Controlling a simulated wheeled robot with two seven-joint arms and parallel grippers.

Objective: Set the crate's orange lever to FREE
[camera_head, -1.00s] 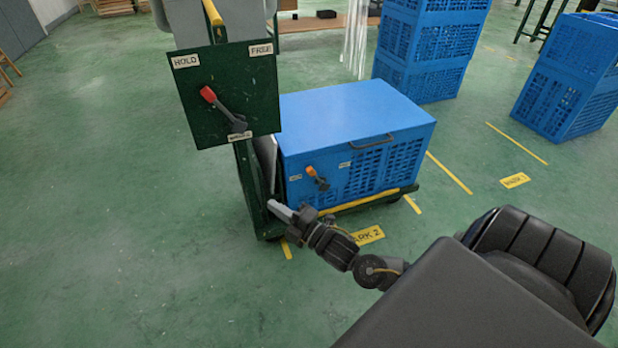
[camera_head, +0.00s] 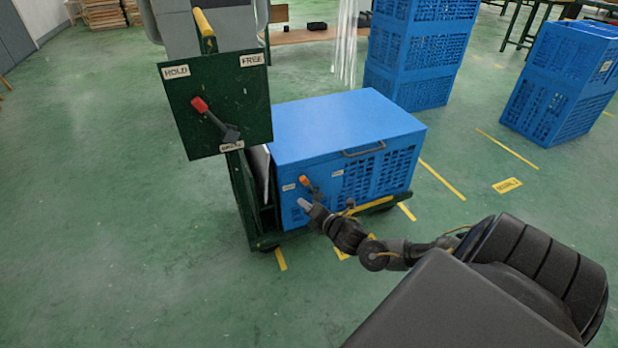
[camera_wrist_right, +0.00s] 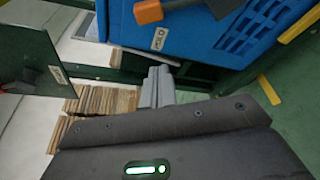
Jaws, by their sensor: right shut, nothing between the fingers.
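The crate's lever (camera_head: 305,181) has an orange tip and a dark arm on the blue crate's (camera_head: 345,125) front face. Its tip points up and left. Small white labels sit to its left (camera_head: 289,187) and right (camera_head: 338,173), too small to read. My right gripper (camera_head: 303,203) is shut and empty, just below the lever's tip, with no contact that I can make out. In the right wrist view the closed fingers (camera_wrist_right: 158,80) lie below the orange tip (camera_wrist_right: 148,12) and a label (camera_wrist_right: 158,39). My left gripper is not in view.
The crate sits on a dark green cart with a yellow edge (camera_head: 372,204). A green panel (camera_head: 217,105) with a red lever and HOLD and FREE labels stands at the cart's left end. Stacked blue crates (camera_head: 422,50) stand behind. The floor at left is clear.

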